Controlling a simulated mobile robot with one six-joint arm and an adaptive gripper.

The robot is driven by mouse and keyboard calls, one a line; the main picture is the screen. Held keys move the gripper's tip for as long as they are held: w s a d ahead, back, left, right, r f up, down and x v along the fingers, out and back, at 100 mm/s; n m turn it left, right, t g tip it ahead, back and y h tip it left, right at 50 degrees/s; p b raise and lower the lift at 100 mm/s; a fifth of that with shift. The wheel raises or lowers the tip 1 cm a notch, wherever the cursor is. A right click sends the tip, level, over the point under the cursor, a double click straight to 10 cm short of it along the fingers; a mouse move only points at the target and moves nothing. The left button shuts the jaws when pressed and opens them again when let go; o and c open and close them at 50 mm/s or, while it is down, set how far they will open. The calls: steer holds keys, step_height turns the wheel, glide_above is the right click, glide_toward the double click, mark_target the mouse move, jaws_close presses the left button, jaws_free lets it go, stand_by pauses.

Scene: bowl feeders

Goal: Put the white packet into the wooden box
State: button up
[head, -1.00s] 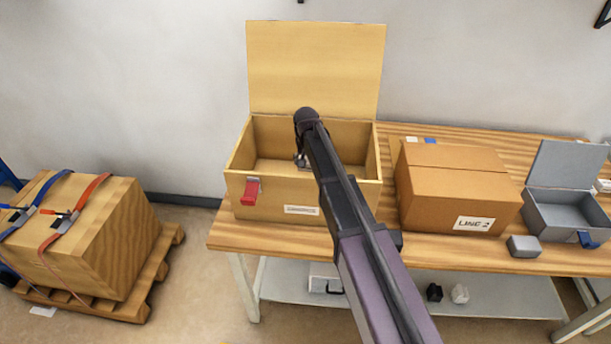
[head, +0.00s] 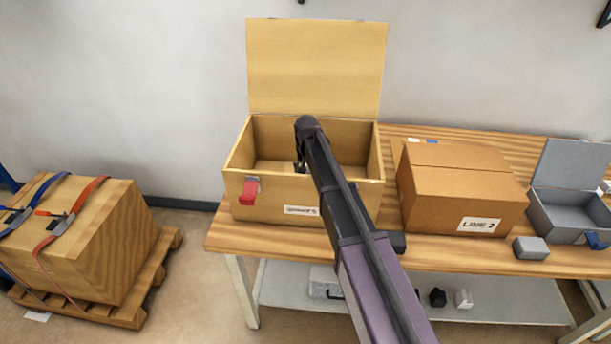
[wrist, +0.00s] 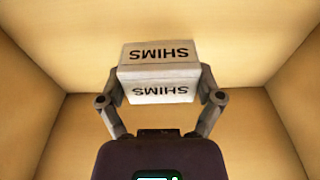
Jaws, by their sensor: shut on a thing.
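The white packet (wrist: 158,70), marked SHIMS, is between the two fingers of my gripper (wrist: 160,85) in the wrist view. My gripper is shut on its sides. The wooden box (head: 272,205) stands on the table with its lid upright at the back. My arm reaches over its front wall, and my gripper (head: 300,166) is at the box opening in the head view. The wrist view shows the box's walls and floor around the packet. The packet is hidden behind my arm in the head view. I cannot tell whether it touches the floor.
A closed cardboard box (head: 455,190) stands on the table (head: 222,236) right of the wooden box. Farther right are a small grey block (head: 531,248) and an open grey case (head: 567,212). A strapped crate (head: 85,240) sits on a pallet at left.

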steer(key=shift+f+b, duration=0.7)
steer(key=shift+f, duration=0.15)
stand_by(0.3)
steer(key=o, duration=1)
steer(key=shift+r, duration=0.2)
step_height(320, 180, up, 13)
steer(key=s+p, duration=0.1)
steer(key=p, duration=1.2)
steer(key=shift+s+f, duration=0.15)
steer(key=shift+s, duration=0.1)
